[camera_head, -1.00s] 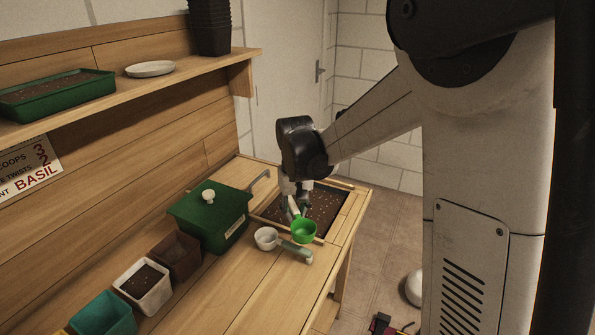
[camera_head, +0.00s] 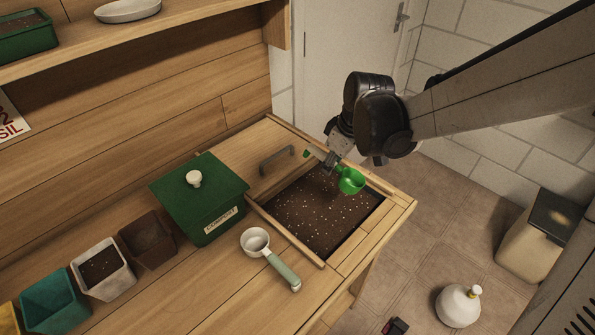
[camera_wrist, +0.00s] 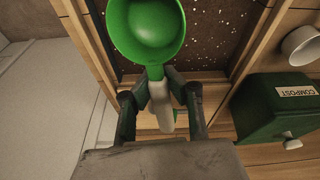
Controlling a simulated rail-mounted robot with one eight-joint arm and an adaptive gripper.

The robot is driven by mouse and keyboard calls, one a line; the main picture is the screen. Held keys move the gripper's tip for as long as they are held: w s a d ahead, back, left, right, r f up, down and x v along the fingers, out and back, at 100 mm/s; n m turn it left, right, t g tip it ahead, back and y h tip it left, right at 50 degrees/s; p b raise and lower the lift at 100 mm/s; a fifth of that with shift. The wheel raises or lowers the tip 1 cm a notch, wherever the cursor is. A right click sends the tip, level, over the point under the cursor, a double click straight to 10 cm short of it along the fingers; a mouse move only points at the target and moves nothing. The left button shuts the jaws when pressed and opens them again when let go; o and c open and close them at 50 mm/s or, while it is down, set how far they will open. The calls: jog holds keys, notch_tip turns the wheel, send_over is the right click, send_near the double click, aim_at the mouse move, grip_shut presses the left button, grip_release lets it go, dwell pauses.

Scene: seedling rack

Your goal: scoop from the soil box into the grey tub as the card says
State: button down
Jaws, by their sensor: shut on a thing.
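My gripper (camera_head: 331,161) is shut on the handle of a green scoop (camera_head: 351,181). The scoop's round bowl (camera_wrist: 146,28) faces the wrist camera and looks empty. It hangs over the right part of the soil box (camera_head: 318,212), which is sunk in the bench and full of dark soil with pale specks. The height of the scoop above the soil is hard to tell. A light grey tub (camera_head: 112,283) with dark soil in it stands at the lower left, between teal and brown tubs. The card (camera_head: 8,119) is mostly cut off at the left edge.
A green lidded compost box (camera_head: 185,208) stands left of the soil box; it also shows in the wrist view (camera_wrist: 260,110). A white scoop (camera_head: 257,243) with a pale green handle lies in front. A dark bar handle (camera_head: 277,160) stands behind the compost box. Teal tub (camera_head: 62,309), brown tub (camera_head: 148,240).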

jog(key=s+a+n+g+y, duration=0.2)
jog(key=s+a+n+y, duration=0.15)
jog(key=a+n, duration=0.45)
jog(key=shift+m+h, duration=0.4)
jog(key=shift+h, duration=0.55)
jog(key=d+f+b, duration=0.1)
jog(key=f+b, duration=0.1)
jog(key=f, duration=0.1)
jog(key=d+f+b, duration=0.2)
jog(key=f, duration=0.2)
jog(key=s+d+f+b, duration=0.1)
jog(key=d+f+b, duration=0.1)
jog(key=f, duration=0.1)
jog(key=shift+f, duration=0.15)
jog(key=a+r+h+p, duration=0.3)
jog(key=r+p, duration=0.3)
jog(key=r, duration=0.3)
jog(key=shift+a+r+h, duration=0.15)
jog(key=shift+h, duration=0.35)
jog(key=shift+w, duration=0.15)
dwell(0.6)
